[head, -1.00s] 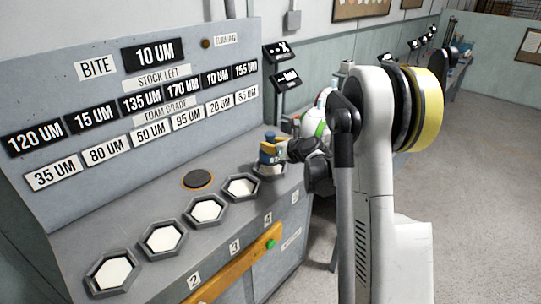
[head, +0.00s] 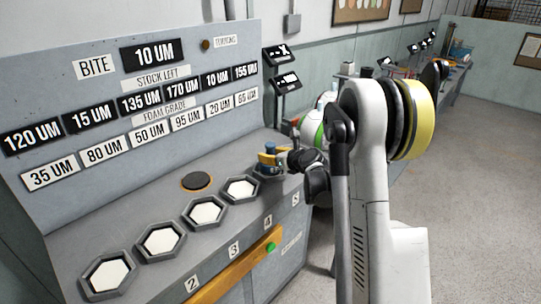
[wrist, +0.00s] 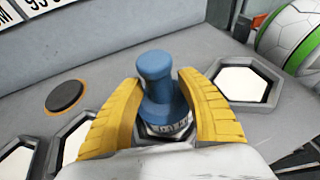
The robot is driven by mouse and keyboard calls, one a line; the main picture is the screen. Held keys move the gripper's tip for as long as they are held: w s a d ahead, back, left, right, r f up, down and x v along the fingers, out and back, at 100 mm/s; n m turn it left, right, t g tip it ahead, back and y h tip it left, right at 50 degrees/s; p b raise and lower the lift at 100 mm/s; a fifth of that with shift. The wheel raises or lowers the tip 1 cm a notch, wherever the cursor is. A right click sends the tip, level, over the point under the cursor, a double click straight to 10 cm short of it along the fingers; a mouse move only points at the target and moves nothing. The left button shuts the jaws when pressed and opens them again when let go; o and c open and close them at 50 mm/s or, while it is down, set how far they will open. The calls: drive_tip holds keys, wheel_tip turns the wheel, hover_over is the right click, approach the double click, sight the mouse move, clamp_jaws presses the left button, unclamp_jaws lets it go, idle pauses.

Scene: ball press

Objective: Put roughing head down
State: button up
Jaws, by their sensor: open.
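The roughing head is a blue knobbed piece (wrist: 158,82) with a pale label band. It stands upright between the two yellow fingers of my gripper (wrist: 160,112) in the wrist view. In the head view, the roughing head (head: 269,149) is small and partly covered by my gripper (head: 272,159).
Hexagonal pads with white faces (head: 203,211) run along the grey bench. A pad (wrist: 243,82) lies right of my gripper in the wrist view. A black disc (head: 197,180) sits behind the row. A labelled panel (head: 120,110) rises behind. A green-and-white round object (wrist: 290,35) stands close by.

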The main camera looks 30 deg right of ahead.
drive_tip(key=shift+r, duration=0.25)
drive_tip(key=a+p+v, duration=0.1)
drive_tip(key=p+v, duration=0.3)
drive_tip(key=v, duration=0.8)
drive_tip(key=s+a+r+n+g, duration=0.2)
drive_tip(key=s+a+r+n, duration=0.1)
drive_tip(key=s+a+n, duration=0.45)
drive_tip(key=s+a+r+n+g, duration=0.2)
drive_tip(key=s+a+r+n, duration=0.2)
drive_tip(key=a+n, duration=0.6)
drive_tip(key=s+a+n+g+h, duration=0.1)
drive_tip(key=s+a+n, duration=0.3)
drive_tip(key=s+n, duration=1.2)
drive_tip(key=shift+s+f+n+g, duration=0.2)
drive_tip(key=shift+f+n+g, duration=0.25)
drive_tip(key=shift+n+g, duration=0.35)
